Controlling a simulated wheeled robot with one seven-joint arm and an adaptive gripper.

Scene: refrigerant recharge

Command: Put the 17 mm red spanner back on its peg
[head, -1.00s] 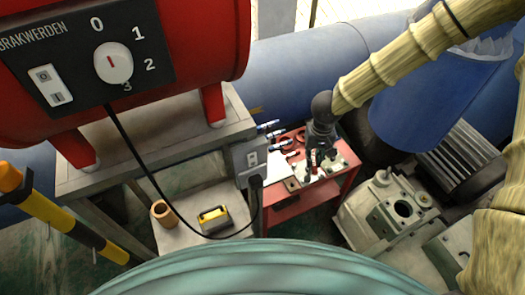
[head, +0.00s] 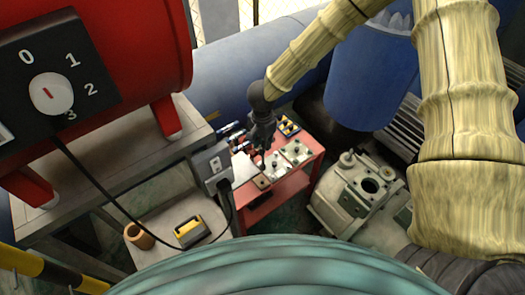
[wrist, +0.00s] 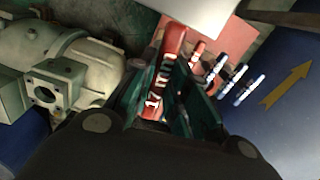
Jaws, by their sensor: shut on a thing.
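A red spanner (wrist: 173,40) with white "17 mm" lettering sits between the fingers of my gripper (wrist: 165,95) in the wrist view. My gripper is shut on it, and the fingers hide parts of it. In the head view my gripper (head: 259,157) is over the left part of a small red table, and the spanner is too small to make out clearly. Several banded rods, which may be pegs, show right of the gripper in the wrist view; one is a blue-and-white rod (wrist: 248,90). In the head view such rods (head: 236,137) show left of the gripper.
The red table (head: 285,192) holds grey plates with knobs (head: 297,152), a yellow-and-blue item (head: 288,126) and a white sheet (head: 242,170). A grey box (head: 211,163) is left of it, by a workbench (head: 115,165). A pale machine (head: 352,195) stands to the right.

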